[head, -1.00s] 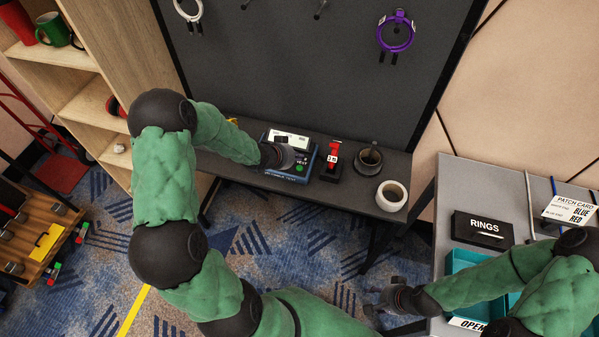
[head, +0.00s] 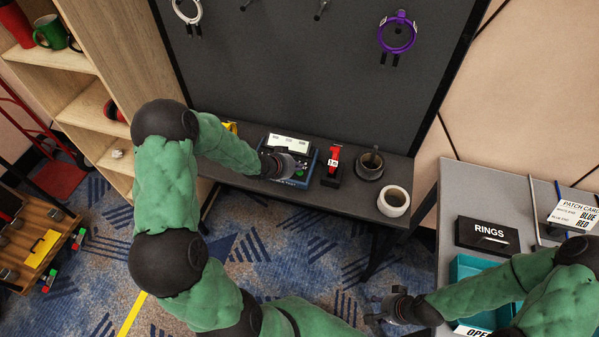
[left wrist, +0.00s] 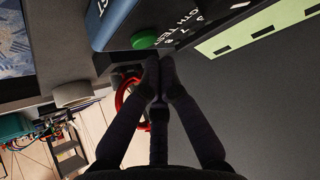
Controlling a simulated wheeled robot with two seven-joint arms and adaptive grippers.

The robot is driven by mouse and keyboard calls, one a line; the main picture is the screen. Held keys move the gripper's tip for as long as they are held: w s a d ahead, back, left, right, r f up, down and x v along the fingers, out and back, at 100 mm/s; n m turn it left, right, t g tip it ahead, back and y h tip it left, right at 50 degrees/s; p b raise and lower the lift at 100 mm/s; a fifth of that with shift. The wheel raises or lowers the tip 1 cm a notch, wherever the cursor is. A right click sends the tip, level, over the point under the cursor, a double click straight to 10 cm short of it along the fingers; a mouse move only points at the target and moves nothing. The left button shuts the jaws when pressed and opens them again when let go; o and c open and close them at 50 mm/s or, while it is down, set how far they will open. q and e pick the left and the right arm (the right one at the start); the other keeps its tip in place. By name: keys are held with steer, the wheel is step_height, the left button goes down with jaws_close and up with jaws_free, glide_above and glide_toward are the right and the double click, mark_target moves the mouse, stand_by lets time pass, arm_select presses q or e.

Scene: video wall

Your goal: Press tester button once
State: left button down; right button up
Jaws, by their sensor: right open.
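The tester is a blue box (head: 300,184) on the dark shelf, with a pale display (head: 288,143) on top. Its green button (left wrist: 146,39) shows in the left wrist view, and the tester's blue side (left wrist: 110,22) is next to it. My left gripper (head: 294,167) is over the tester's top and hides part of it. In the left wrist view its fingertips (left wrist: 158,66) are together and empty, just below the button in the picture. I cannot tell whether they touch it. My right gripper (head: 376,314) is open and empty, low beside the right-hand table.
Right of the tester on the shelf are a red device (head: 333,163) on a black stand, a dark cup (head: 371,163) and a white cup (head: 393,201). A RINGS box (head: 487,234) and teal tray (head: 466,266) are on the right table. A wooden shelf unit (head: 105,75) is left.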

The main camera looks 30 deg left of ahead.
mark_target(297, 173)
arm_select(q)
steer(key=shift+f, duration=0.15)
stand_by(0.7)
steer(key=shift+f, duration=0.25)
steer(key=shift+f+b, duration=0.4)
steer(key=shift+b, duration=0.1)
stand_by(0.6)
steer(key=shift+r, duration=0.1)
steer(key=shift+r+p, duration=0.75)
steer(key=shift+p, duration=0.1)
step_height(297, 173, up, 5)
steer(key=p, duration=0.5)
stand_by(0.8)
